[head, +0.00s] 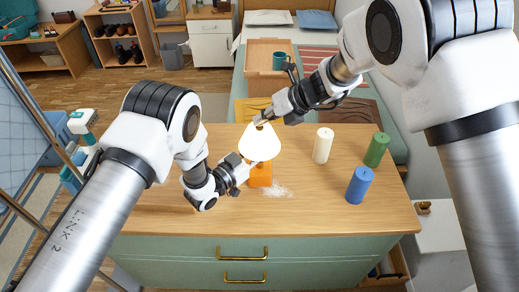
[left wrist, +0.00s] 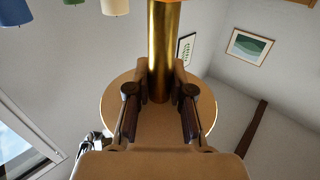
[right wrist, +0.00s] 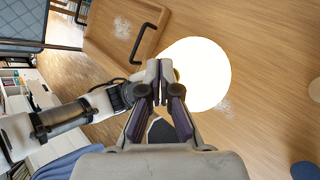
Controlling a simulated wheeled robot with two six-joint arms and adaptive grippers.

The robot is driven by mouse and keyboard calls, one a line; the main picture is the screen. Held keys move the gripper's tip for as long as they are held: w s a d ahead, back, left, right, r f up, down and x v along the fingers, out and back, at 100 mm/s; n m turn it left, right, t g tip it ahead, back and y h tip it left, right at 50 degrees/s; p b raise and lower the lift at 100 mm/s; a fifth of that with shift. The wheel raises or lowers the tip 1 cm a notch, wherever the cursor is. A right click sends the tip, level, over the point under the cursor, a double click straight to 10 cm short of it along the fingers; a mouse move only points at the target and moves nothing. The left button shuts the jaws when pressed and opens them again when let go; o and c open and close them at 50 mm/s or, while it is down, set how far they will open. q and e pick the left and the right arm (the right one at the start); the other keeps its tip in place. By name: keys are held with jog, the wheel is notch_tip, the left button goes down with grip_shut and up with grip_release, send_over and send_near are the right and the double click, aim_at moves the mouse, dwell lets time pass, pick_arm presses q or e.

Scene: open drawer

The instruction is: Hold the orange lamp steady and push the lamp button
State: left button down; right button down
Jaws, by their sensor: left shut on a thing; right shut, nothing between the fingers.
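The lamp has a bright white shade (head: 260,146) and an orange base (head: 260,176) on the wooden table. My left gripper (head: 248,166) is beside the lamp below the shade. In the left wrist view, its fingers (left wrist: 160,95) are shut on the lamp's brass stem (left wrist: 164,40). My right gripper (head: 261,120) is shut and empty at the top of the shade. In the right wrist view, its closed fingertips (right wrist: 158,75) overlap the edge of the glowing shade (right wrist: 203,75). I cannot make out the lamp button; contact there is unclear.
A white cylinder (head: 323,146), a green cylinder (head: 376,150) and a blue cylinder (head: 359,185) stand to the lamp's right on the table (head: 190,222). The table's front left is clear.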

aim_at(262, 127)
dwell(0.4)
jog(key=shift+r, duration=0.4)
jog(key=shift+r, duration=3.05)
pick_arm(q)
jog(key=c, duration=1)
grip_release()
jog(key=shift+o, duration=0.2)
jog(key=v, duration=1.2)
